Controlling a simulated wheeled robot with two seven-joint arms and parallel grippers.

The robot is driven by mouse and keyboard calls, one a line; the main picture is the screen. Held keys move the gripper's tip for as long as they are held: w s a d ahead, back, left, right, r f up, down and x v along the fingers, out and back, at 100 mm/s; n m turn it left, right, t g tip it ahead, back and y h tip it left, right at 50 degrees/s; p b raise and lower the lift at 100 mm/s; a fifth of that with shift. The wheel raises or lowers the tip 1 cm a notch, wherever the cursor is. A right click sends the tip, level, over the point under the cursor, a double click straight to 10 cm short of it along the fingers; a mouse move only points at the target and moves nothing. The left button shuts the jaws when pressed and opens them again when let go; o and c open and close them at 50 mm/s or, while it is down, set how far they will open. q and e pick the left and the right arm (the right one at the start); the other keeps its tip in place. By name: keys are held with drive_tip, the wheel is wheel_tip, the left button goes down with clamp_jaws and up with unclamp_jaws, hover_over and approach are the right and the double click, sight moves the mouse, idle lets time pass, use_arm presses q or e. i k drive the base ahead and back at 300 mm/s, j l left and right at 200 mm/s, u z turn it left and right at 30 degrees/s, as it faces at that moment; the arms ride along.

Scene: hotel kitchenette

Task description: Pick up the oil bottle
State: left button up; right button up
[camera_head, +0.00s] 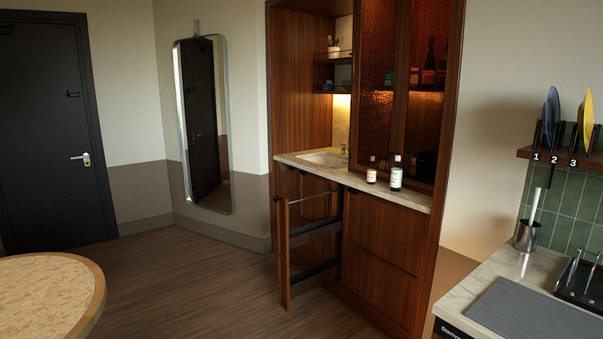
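Two small labelled containers stand upright on the pale counter (408,195) of the wooden kitchenette, in front of the glass door. The left one (371,176) is shorter, with a pale label. Dark bottles (430,62) also stand on a shelf inside the lit cabinet, partly behind the glass. Neither of my grippers is in view.
A narrow pull-out unit (284,252) stands open below the sink (326,158), sticking into the floor space. A round table (98,292) is at lower left. A worktop (466,296) with a grey board (535,315) is at lower right. The floor between is clear.

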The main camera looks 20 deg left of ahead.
sight(371, 172)
drive_tip(key=u, duration=0.2)
drive_tip(key=i+j+u, duration=0.25)
drive_tip(key=i, duration=0.2)
drive_tip(key=i+j+u, duration=0.3)
drive_tip(key=i, duration=0.65)
drive_tip(key=i+j+u, duration=0.1)
drive_tip(key=i+u, duration=0.25)
drive_tip(key=i, duration=0.65)
